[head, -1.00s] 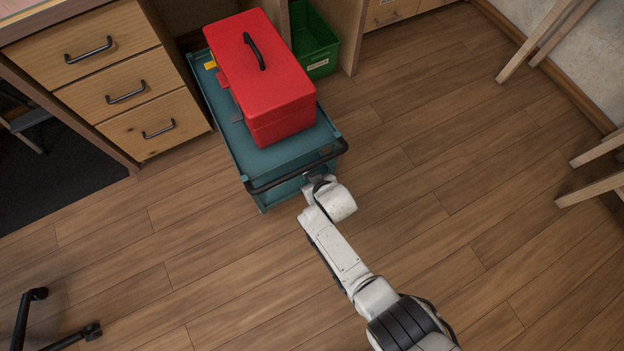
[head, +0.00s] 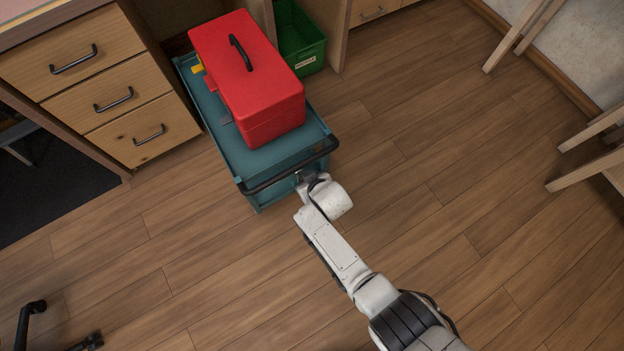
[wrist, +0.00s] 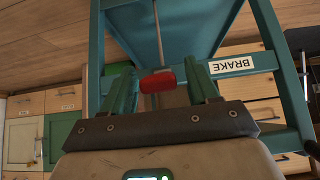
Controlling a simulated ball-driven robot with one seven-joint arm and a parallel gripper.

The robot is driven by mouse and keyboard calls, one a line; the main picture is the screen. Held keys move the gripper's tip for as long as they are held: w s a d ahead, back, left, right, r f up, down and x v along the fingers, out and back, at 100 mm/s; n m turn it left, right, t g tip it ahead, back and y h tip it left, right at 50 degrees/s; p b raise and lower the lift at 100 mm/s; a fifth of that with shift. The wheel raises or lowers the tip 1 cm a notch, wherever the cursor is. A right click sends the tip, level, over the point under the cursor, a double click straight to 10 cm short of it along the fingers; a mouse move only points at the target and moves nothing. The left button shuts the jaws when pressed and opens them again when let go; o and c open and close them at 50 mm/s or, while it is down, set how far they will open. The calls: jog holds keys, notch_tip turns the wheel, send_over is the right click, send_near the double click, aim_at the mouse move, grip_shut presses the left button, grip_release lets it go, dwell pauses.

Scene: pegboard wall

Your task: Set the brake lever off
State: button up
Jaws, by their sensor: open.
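The brake lever's red grip (wrist: 157,82) is at the middle of the wrist view, on a thin rod that runs up the picture. My gripper (wrist: 162,75) is open, with one finger on each side of the red grip; I cannot tell whether either touches it. A white BRAKE label (wrist: 232,65) is upside down on the cart frame to the right. In the head view the teal cart (head: 222,128) stands ahead, and my gripper (head: 308,179) is at its near end, below the black push handle (head: 292,168). The lever is hidden in that view.
A red toolbox (head: 250,85) with a black handle sits on the cart. A green bin (head: 300,40) is behind it, and wooden drawers (head: 118,95) stand to its left. Wooden legs (head: 590,150) are at the far right. The floor (head: 430,190) right of the cart is clear.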

jog(key=p+v, duration=0.5)
jog(key=v, duration=0.5)
jog(key=shift+p, duration=0.3)
jog(key=shift+a, duration=0.1)
